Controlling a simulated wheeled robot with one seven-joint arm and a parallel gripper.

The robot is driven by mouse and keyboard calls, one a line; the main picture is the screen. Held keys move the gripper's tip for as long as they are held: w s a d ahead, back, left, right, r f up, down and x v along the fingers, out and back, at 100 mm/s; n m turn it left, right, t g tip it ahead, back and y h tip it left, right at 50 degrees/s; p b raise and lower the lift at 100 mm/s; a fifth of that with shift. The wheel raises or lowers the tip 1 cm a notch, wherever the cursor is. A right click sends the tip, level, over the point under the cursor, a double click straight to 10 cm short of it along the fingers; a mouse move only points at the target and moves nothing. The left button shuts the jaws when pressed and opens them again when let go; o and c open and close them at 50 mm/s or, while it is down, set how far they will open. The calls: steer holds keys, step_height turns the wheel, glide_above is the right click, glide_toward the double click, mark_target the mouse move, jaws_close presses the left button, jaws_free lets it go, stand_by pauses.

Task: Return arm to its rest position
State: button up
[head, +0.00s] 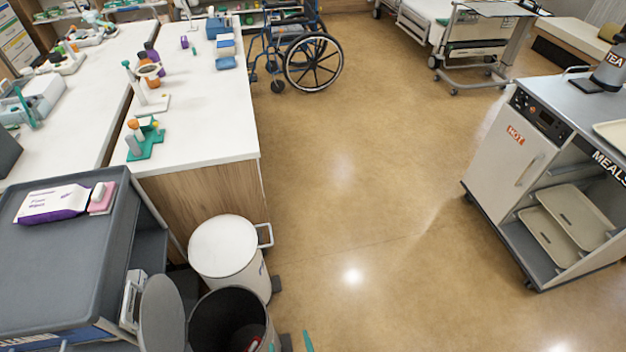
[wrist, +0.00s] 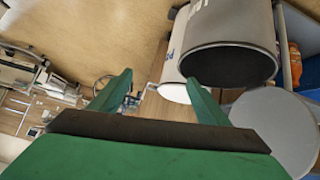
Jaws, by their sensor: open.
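My gripper (wrist: 158,80) shows in the wrist view with its two green fingers spread wide apart and nothing between them. In the head view only a green fingertip (head: 307,341) shows at the bottom edge, just right of the open bin (head: 232,318). The rest of my arm is out of that view. The open bin has its round lid (head: 162,315) raised and a dark inside, with something small and red in it. In the wrist view the open bin (wrist: 232,65) lies beyond the right finger, apart from it.
A closed white bin (head: 224,247) stands behind the open one. A grey cart (head: 60,245) with wipes is at left, beside long counters (head: 205,140). A meal trolley (head: 510,150) stands at right. A wheelchair (head: 305,60) is at the back. The middle floor is clear.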

steer(key=s+d+r+m+t+h, duration=0.1)
steer(key=s+d+r+m+t, duration=0.1)
steer(key=s+r, duration=0.4)
steer(key=s+d+r+m+t+h, duration=0.1)
steer(key=s+d+r+t, duration=0.3)
steer(key=r, duration=0.9)
steer(key=shift+s+d+m, duration=0.2)
steer(key=shift+s+m, duration=0.6)
steer(key=shift+s, duration=0.05)
